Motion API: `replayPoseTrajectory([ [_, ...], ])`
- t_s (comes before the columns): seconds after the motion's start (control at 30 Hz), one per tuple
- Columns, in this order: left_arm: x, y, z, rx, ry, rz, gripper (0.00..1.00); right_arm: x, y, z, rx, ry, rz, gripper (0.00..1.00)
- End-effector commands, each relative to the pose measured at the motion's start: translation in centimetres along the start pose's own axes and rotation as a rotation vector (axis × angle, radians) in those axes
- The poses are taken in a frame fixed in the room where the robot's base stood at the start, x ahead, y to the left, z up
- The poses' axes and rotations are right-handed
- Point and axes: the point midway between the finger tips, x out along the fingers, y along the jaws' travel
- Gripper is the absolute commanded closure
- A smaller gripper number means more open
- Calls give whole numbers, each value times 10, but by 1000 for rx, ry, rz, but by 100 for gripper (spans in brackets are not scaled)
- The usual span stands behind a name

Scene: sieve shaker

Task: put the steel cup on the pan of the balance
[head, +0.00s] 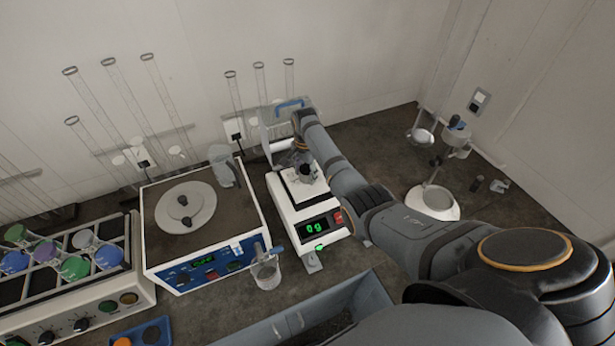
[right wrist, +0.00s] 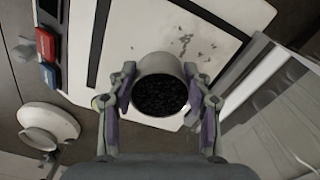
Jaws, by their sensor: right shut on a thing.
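The balance (head: 292,205) is a white box with a green display reading 0 g. Its flat pale pan (right wrist: 200,30) shows in the right wrist view, with dark specks on it. My right gripper (head: 306,174) is over the pan, with its arm coming in from the right. In the right wrist view my right gripper (right wrist: 160,98) has a finger on each side of the steel cup (right wrist: 160,65) and is shut on it. The cup is filled with dark grains. Whether the cup's base touches the pan is hidden. My left gripper is not in view.
A blue-handled clear shield (head: 289,105) stands behind the balance. A grey bin (head: 300,318) is in front. A white-based stand (head: 434,202) is on the right.

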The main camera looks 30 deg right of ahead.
Motion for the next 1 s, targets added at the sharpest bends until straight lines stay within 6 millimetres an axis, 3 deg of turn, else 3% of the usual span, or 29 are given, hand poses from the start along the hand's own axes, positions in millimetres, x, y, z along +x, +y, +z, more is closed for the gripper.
replayPoseTrajectory([
  [0.03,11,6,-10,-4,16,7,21,10,-1,1,0,2,-3,86],
  [0.2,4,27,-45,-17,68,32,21,6,0,1,1,1,-1,86],
  [0.23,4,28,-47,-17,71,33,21,6,0,1,1,1,0,48],
  [0.4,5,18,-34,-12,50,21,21,6,0,1,1,1,-1,27],
  [0.57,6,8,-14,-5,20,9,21,5,0,1,1,1,-1,27],
  [0.77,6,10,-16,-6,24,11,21,0,-1,0,1,2,-3,27],
  [1.0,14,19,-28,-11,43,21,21,-50,-2,0,1,3,-7,27],
])
